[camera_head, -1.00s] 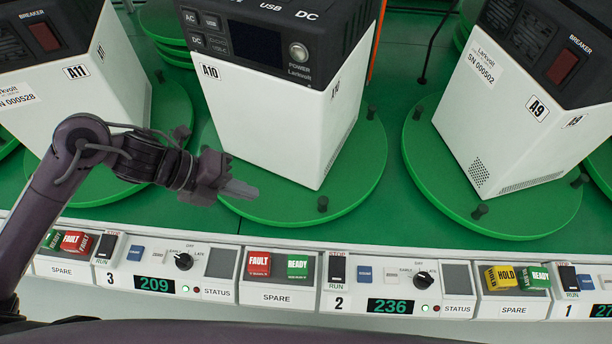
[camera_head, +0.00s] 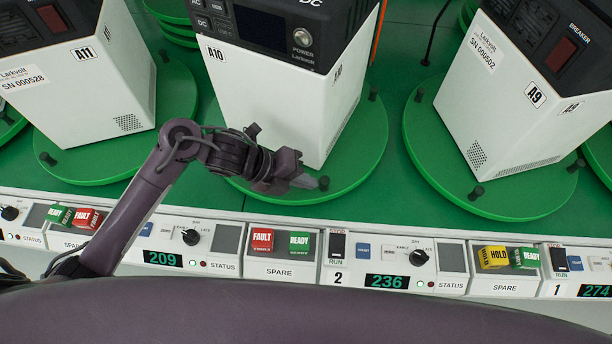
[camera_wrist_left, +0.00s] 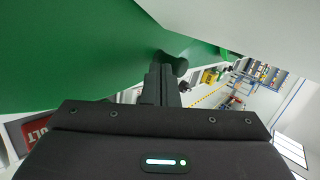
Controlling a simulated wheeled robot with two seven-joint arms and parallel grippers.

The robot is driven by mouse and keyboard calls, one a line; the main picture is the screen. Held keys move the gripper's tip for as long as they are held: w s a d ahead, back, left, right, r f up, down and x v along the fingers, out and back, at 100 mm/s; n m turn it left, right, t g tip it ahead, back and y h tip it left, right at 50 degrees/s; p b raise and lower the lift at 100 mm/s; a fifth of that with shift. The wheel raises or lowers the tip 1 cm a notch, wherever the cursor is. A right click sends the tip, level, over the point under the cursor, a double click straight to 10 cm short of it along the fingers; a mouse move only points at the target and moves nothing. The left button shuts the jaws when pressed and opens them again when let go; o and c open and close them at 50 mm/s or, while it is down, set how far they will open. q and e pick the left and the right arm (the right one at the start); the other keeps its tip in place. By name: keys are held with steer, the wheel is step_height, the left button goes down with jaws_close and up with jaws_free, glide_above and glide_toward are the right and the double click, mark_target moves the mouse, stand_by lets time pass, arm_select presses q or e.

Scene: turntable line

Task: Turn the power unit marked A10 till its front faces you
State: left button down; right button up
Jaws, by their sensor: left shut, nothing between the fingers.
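The power unit A10 (camera_head: 270,105) is a white box with a black top band, standing on a round green turntable (camera_head: 362,160). Its face with sockets, a dark display and a POWER button is toward me, angled slightly left; its right side face also shows. A dark peg (camera_head: 323,183) stands at the turntable's near edge, another (camera_head: 373,93) at its right. My left gripper (camera_head: 308,182) is shut and empty, low over the near edge, its tips right beside the near peg. The wrist view shows the peg (camera_wrist_left: 180,66) by the fingers (camera_wrist_left: 164,76); contact is unclear. My right gripper is out of view.
Unit A11 (camera_head: 90,85) stands on a turntable at left and unit A9 (camera_head: 510,110) on another at right. A control panel strip (camera_head: 225,235) with knobs, switches and FAULT, READY and HOLD blocks runs along the front.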

mark_target(339, 180)
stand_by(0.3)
arm_select(q)
steer(key=w+d+n+t+b, duration=0.1)
steer(key=d, duration=0.1)
steer(key=w+d+n+t+y+b, duration=0.1)
steer(key=d, duration=0.2)
steer(key=w+d+n+t+b, duration=0.1)
steer(key=d+n, duration=0.1)
steer(key=shift+w+d+f, duration=0.1)
steer(key=shift+w+d, duration=0.05)
steer(key=shift+d, duration=0.25)
steer(key=shift+a, duration=0.2)
